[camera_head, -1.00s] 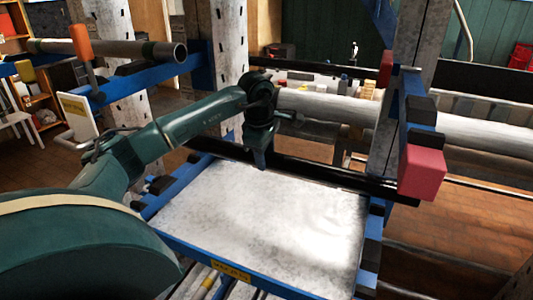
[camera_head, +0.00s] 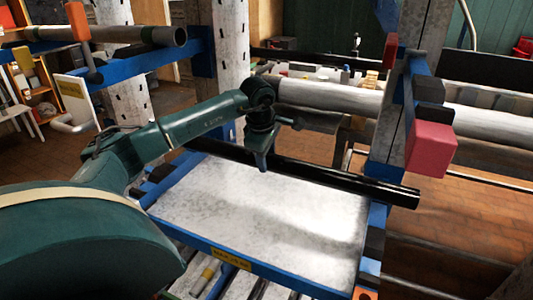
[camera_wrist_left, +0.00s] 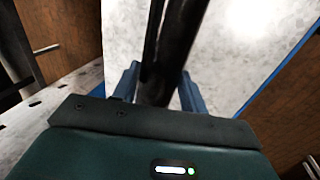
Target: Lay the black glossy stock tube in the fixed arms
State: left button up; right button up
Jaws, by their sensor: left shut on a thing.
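The black glossy stock tube (camera_head: 340,184) runs level across the back of the white-topped platform (camera_head: 260,215), its right end just past the platform's right side. My left gripper (camera_head: 262,164) is shut on it from above, left of its middle. In the left wrist view the tube (camera_wrist_left: 172,50) passes between the two blue fingers (camera_wrist_left: 158,88). Whether the tube touches the platform is unclear. Blue arms with black pads stick out from the posts: one at right (camera_head: 407,98) ending in a red block, one at left (camera_head: 140,65). My right gripper is out of view.
A grey tube (camera_head: 130,35) lies on the left blue arm, near an orange upright piece (camera_head: 77,22). The red block (camera_head: 431,149) hangs close above the tube's right end. A thick pale pipe (camera_head: 330,97) runs behind the posts. The platform top is bare.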

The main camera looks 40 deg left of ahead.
pick_arm(q)
jog(key=shift+s+b+x, duration=0.25)
jog(key=shift+b+x, duration=0.4)
jog(key=shift+x, duration=0.45)
jog(key=shift+s+b+x, duration=0.25)
jog(key=shift+b+x, duration=0.35)
jog(key=shift+x, duration=0.5)
jog(key=shift+d+f, duration=0.15)
jog(key=o, duration=1.2)
jog(key=shift+o, duration=1.1)
jog(key=shift+f, duration=0.1)
jog(key=v, duration=1.3)
jog(key=shift+p, duration=0.3)
jog(key=shift+s, duration=0.1)
